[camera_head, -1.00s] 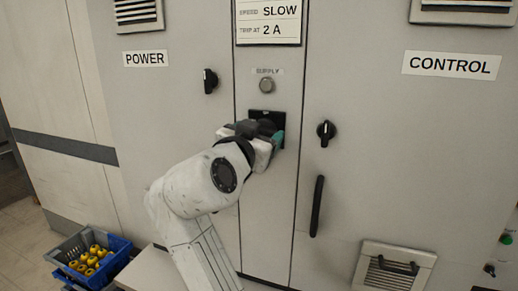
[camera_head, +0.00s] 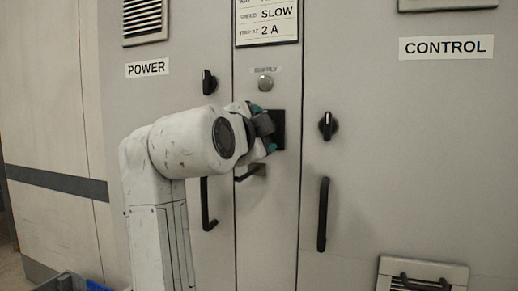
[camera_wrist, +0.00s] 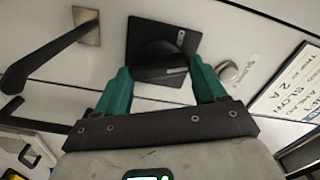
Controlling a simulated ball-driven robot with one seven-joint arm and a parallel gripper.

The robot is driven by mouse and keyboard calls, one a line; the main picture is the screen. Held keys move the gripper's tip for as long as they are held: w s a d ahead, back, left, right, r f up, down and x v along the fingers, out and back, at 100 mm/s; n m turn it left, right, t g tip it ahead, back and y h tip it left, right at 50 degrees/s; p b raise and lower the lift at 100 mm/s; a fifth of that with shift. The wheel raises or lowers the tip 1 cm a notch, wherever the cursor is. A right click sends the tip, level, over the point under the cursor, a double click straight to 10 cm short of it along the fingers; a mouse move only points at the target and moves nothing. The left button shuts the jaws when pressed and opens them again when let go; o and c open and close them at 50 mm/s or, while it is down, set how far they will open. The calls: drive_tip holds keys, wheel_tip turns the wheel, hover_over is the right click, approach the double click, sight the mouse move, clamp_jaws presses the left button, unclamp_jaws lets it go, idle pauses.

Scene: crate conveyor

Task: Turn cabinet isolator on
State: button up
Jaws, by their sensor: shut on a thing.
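The cabinet isolator has a black square plate (camera_head: 279,130) on the narrow middle panel, below the SUPPLY lamp. In the wrist view, its black plate (camera_wrist: 142,30) carries a round black knob (camera_wrist: 153,58) with a pale mark near its edge. My gripper (camera_head: 265,129) is at the isolator, with one teal finger above the knob and one below. In the wrist view, the teal fingers (camera_wrist: 162,78) stand on either side of the knob and are shut on it. In the head view, my gripper hides most of the knob, and I cannot read its position.
A black lever handle on a metal plate (camera_wrist: 87,26) is close beside the isolator. The SUPPLY lamp (camera_head: 265,83) is just above it. Rotary switches sit on the POWER door (camera_head: 209,82) and CONTROL door (camera_head: 327,125). Long black handles (camera_head: 322,214) stick out lower down.

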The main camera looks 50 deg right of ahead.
drive_tip(key=shift+f+m+b, duration=0.2)
drive_tip(key=shift+m+b, duration=1.3)
drive_tip(key=shift+m, duration=0.7)
drive_tip(key=o, duration=1)
drive_tip(key=shift+o, duration=0.2)
drive_tip(key=shift+a, duration=0.1)
drive_tip(key=v, duration=1)
drive_tip(key=shift+s+a, duration=0.2)
drive_tip(key=shift+a, duration=0.05)
drive_tip(key=shift+r, duration=0.1)
